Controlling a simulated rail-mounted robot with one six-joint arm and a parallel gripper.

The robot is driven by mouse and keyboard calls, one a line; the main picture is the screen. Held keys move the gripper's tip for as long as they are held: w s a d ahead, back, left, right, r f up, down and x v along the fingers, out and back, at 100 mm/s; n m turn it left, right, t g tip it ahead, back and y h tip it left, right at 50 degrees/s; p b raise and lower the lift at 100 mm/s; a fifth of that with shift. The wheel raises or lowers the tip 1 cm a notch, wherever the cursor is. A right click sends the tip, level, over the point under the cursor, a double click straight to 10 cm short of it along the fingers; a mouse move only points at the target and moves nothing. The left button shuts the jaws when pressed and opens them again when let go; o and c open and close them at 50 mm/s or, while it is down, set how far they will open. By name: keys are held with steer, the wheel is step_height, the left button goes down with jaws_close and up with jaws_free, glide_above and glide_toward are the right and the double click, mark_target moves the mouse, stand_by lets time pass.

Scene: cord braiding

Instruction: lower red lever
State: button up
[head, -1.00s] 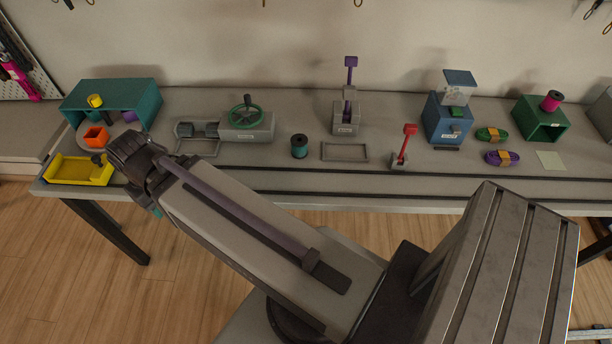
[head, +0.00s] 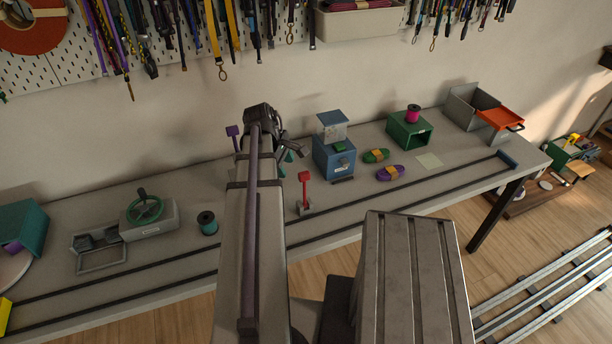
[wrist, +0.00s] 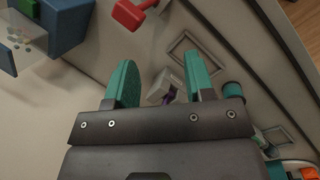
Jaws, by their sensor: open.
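The red lever (head: 304,188) stands upright on its small grey base on the bench in the head view. Its red handle (wrist: 132,14) also shows at the top of the wrist view, beyond the fingertips. My gripper (head: 286,164) is to the left of the red lever and above the bench, apart from it. In the wrist view its two teal fingers (wrist: 160,65) are spread with a clear gap and hold nothing. The purple lever (head: 234,133) is partly hidden behind my arm.
A blue box machine (head: 333,158) stands behind the red lever. Purple (head: 391,173) and green (head: 376,156) cord bundles lie to the right. A teal spool (head: 208,222) and a device with a green wheel (head: 146,208) are on the left. The bench front has dark rails.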

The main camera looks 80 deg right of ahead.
mark_target(303, 173)
steer(key=s+d+f+n+b, duration=0.1)
steer(key=s+f+n+b, duration=0.1)
steer(key=f+n+b, duration=0.1)
steer(key=s+d+f+n+b, duration=0.2)
steer(key=f+n+b, duration=0.1)
steer(key=b, duration=0.1)
steer(key=s+d+f+n+g+b, duration=0.1)
steer(key=s+f+n+b, duration=0.1)
steer(key=f+b, duration=0.1)
steer(key=shift+d+f+n, duration=0.3)
steer(key=shift+d+n, duration=0.05)
steer(key=shift+n, duration=0.05)
steer(key=shift+r, duration=0.15)
steer(key=shift+c, duration=0.3)
jaws_close()
